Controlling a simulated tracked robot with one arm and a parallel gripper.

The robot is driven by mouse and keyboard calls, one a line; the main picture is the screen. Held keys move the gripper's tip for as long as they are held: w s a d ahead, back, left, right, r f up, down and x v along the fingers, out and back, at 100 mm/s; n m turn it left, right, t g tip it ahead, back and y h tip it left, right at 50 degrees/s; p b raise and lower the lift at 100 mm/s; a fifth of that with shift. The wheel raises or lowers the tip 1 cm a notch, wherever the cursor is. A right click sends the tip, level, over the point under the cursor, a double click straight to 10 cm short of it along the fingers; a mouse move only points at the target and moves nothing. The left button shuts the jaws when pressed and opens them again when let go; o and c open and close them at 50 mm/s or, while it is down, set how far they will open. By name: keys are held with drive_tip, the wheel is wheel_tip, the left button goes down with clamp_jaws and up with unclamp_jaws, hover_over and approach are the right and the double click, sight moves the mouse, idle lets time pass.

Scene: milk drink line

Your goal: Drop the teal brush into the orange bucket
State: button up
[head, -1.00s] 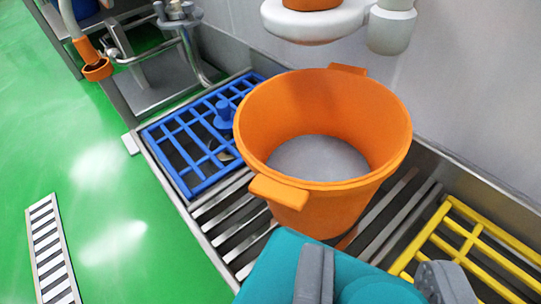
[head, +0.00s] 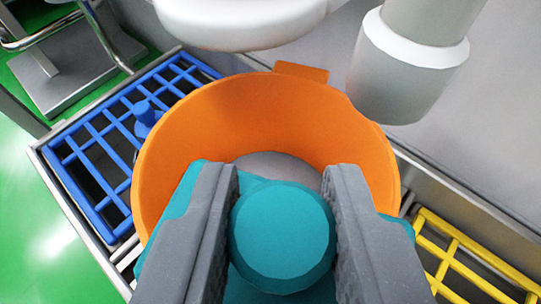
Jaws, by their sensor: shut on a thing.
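The teal brush (head: 282,235) is held between the two grey fingers of my gripper (head: 284,225), with teal parts also showing outside the fingers. The gripper is shut on it. The orange bucket (head: 270,110) stands upright in front of and beneath the gripper, and its open mouth shows. The brush and fingers overlap the near part of the mouth in the picture and hide the bucket's near rim. The grey inside bottom (head: 283,168) shows just past the fingertips. The height of the brush above the rim cannot be told.
A white pipe end (head: 410,60) and a rounded white part (head: 235,22) hang above and beyond the bucket. A blue grate (head: 88,140) lies to the left and a yellow grate (head: 470,262) to the right. A grey wall (head: 500,110) stands behind.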

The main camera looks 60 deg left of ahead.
sight(276, 261)
drive_tip(key=shift+a+f+b, duration=0.15)
drive_tip(key=shift+f+b, duration=0.7)
drive_tip(key=shift+f, duration=1.05)
drive_tip(key=shift+r, duration=0.1)
drive_tip(key=shift+f, duration=0.55)
drive_tip(key=o, duration=1)
